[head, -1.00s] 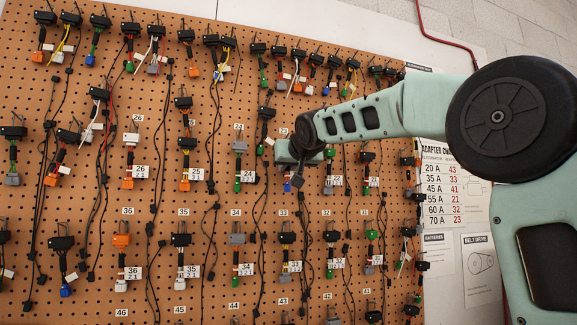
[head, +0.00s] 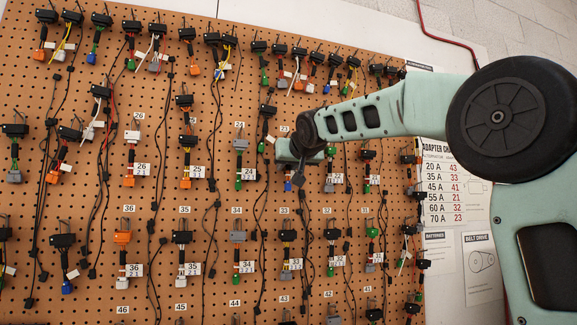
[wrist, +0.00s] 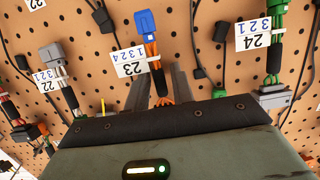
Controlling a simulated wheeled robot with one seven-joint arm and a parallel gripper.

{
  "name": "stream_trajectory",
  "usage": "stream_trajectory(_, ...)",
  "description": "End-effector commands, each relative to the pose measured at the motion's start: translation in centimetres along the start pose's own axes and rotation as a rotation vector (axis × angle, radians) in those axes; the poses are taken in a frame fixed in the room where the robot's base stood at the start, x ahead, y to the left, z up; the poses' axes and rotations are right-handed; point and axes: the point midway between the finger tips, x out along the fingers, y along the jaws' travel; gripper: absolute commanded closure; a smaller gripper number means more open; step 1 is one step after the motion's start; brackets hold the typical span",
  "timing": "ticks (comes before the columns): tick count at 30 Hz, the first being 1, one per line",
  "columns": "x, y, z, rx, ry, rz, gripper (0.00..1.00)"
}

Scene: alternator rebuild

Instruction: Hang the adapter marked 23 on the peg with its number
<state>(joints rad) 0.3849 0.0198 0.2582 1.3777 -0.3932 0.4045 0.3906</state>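The adapter marked 23 has a blue connector (wrist: 147,22), a white tag reading 23 (wrist: 130,61), a black sleeve and orange wires in the wrist view. Its wires run down between the two fingers of my gripper (wrist: 162,88), which stand apart on either side. Its upper end is hidden behind the gripper body, so I cannot tell whether the fingers press on it. In the head view my gripper (head: 299,172) is close to the board, just below the printed number 23 (head: 283,130).
The brown pegboard (head: 110,170) is crowded with hanging adapters and dark cables. The adapter marked 24 (head: 241,165) hangs left of the gripper and the one marked 22 (head: 329,175) right of it. A printed adapter chart (head: 447,190) is at the right.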

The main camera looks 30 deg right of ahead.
Motion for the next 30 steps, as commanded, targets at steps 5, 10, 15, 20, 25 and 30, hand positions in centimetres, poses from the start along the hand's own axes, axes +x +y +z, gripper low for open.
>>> stream_trajectory(5,0.0,0.0,0.0,0.0,0.0,0.0,0.63)
stream_trajectory(10,-0.1,0.0,0.0,0.0,0.0,0.0,0.63)
stream_trajectory(15,-1.8,0.0,0.1,-0.001,0.003,0.0,0.63)
stream_trajectory(20,-5.2,-0.1,0.3,0.0,0.005,0.0,0.63)
stream_trajectory(25,-9.2,-0.1,0.3,0.0,0.005,-0.001,0.63)
stream_trajectory(30,-13.0,-0.1,0.3,0.0,0.004,-0.002,0.63)
